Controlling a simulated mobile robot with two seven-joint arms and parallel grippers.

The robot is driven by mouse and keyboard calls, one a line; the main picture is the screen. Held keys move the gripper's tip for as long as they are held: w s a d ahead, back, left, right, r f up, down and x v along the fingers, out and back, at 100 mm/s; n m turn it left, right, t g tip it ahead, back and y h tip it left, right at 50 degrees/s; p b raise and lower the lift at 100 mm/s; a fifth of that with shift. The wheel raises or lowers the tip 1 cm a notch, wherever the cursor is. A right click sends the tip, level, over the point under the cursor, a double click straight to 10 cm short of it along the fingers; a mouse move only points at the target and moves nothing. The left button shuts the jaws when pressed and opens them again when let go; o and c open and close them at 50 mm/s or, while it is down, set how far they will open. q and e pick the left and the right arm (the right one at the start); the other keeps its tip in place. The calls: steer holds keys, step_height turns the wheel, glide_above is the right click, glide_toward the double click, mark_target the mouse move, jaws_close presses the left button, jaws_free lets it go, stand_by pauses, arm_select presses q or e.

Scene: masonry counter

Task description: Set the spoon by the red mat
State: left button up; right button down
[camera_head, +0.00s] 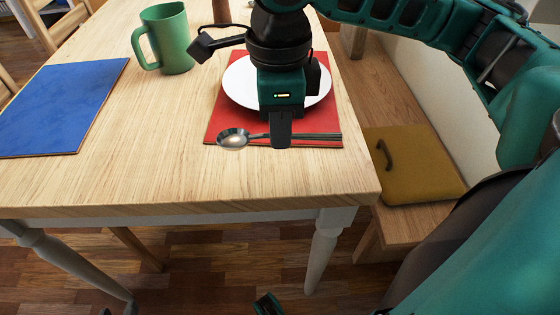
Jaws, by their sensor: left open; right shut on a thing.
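The spoon (233,139) is metal, with its bowl to the left and its handle running right across the front part of the red mat (222,118). My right gripper (281,138) points down over the mat and is shut on the spoon's handle. Its finger hides part of the handle. I cannot tell whether the spoon touches the mat or is held just above it. My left gripper (118,310) shows only as dark tips at the bottom edge, low in front of the table, open and away from the spoon.
A white plate (237,84) lies on the red mat, partly hidden by my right gripper. A green mug (172,40) and a blue mat (62,105) are to the left. Bare wooden tabletop (150,150) lies between the mats. A yellow cushion (415,165) lies on the bench at right.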

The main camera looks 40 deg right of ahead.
mark_target(280, 171)
steer(key=shift+f, duration=0.6)
step_height(280, 171, down, 5)
steer(key=b, duration=0.2)
steer(key=shift+f+b, duration=0.1)
steer(key=shift+b, duration=0.25)
arm_select(q)
steer(key=shift+w+d+f+h, duration=0.2)
steer(key=shift+w+d+h, duration=0.1)
steer(key=shift+d, duration=0.35)
arm_select(e)
steer(key=shift+f, duration=0.15)
steer(key=c, duration=1.2)
jaws_free()
arm_select(q)
steer(key=shift+a, duration=0.15)
steer(key=shift+f, duration=0.1)
